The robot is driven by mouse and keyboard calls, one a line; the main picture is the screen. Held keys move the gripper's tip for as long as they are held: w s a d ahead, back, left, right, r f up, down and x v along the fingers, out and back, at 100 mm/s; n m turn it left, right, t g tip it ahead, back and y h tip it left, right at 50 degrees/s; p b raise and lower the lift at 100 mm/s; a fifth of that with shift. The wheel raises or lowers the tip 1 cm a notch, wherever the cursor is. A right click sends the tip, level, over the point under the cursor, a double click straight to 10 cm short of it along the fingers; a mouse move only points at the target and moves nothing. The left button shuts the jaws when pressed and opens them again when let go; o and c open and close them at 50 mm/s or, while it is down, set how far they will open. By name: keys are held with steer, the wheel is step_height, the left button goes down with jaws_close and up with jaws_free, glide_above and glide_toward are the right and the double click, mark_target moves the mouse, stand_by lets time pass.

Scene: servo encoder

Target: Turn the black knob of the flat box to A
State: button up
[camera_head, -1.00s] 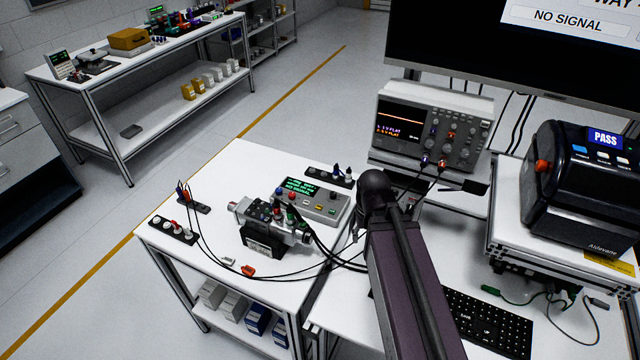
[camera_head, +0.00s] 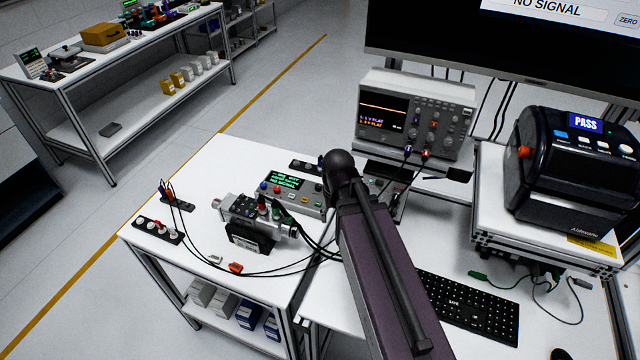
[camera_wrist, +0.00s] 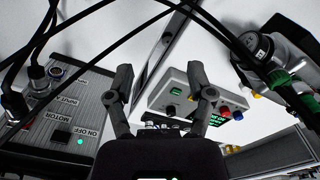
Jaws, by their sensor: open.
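In the wrist view a flat grey box (camera_wrist: 84,112) lies at the left, with upside-down labels reading INPUT A, MOTOR and ON OFF. Cables plug into its left side, and a small green light glows on it. In the head view my arm hides the gripper and most of the box.
A grey box with a green screen (camera_head: 296,190) stands on the white table, beside a silver motor unit (camera_head: 252,215) on a black stand. Black cables cross the wrist view near the fingers. An oscilloscope (camera_head: 412,115) and a black printer (camera_head: 572,165) stand to the right.

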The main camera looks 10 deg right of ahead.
mark_target(319, 186)
steer(key=w+r+m+p, duration=0.2)
steer(key=w+m, duration=0.2)
steer(key=w, duration=0.7)
steer(key=w+r+m+p, duration=0.2)
steer(key=w+m, duration=0.2)
steer(key=w, duration=0.7)
steer(key=shift+r, duration=0.2)
steer(key=shift+s+a+f, duration=0.1)
steer(key=shift+f, duration=0.05)
step_height(319, 186, down, 14)
steer(key=b, duration=1.3)
steer(key=shift+r+b, duration=0.2)
steer(key=shift+b, duration=0.15)
jaws_close()
